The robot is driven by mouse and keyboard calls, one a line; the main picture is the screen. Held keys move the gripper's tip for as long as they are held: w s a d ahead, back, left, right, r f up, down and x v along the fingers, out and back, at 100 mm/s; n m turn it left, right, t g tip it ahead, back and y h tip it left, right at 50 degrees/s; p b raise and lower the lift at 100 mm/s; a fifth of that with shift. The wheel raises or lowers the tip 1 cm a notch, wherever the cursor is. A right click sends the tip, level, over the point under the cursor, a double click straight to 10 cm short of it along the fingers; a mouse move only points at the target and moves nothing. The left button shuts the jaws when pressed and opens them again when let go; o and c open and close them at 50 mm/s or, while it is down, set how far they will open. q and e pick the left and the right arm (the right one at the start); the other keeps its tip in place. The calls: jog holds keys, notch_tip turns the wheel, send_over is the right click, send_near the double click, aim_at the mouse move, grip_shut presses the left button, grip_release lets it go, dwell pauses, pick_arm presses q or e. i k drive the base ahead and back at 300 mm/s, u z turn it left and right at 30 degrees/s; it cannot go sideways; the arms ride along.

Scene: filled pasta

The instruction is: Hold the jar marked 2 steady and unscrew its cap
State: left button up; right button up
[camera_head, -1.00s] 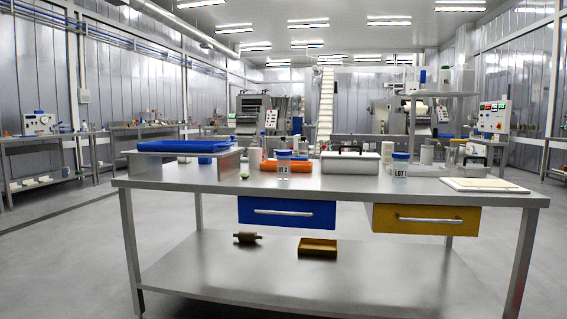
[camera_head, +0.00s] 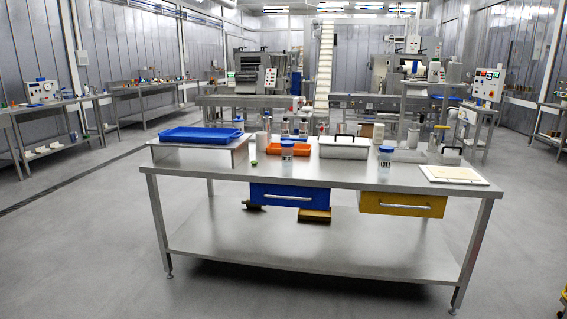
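Two clear jars with blue caps stand upright on the steel table. One jar (camera_head: 287,157) is near the middle of the table, in front of an orange tray. The other jar (camera_head: 384,164) is farther right. Their caps are on. I cannot read any label on either jar now; a second ago, the middle jar's label seemed to end in 2 and the right one's read LOT 1. Neither of my grippers is in view.
The table (camera_head: 330,176) carries a blue tray (camera_head: 200,134) on a raised shelf at left, the orange tray (camera_head: 272,149), a white handled box (camera_head: 343,148) and a pale board (camera_head: 454,174). Blue (camera_head: 291,197) and yellow (camera_head: 402,204) drawers hang below. The floor in front is clear.

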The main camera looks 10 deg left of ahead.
aim_at(287, 154)
jog(key=u, duration=0.8)
jog(key=i, duration=0.8)
jog(key=u, duration=0.75)
jog(key=i, duration=1.4)
jog(key=z, duration=1.05)
jog(key=i, duration=0.95)
jog(key=z, duration=0.95)
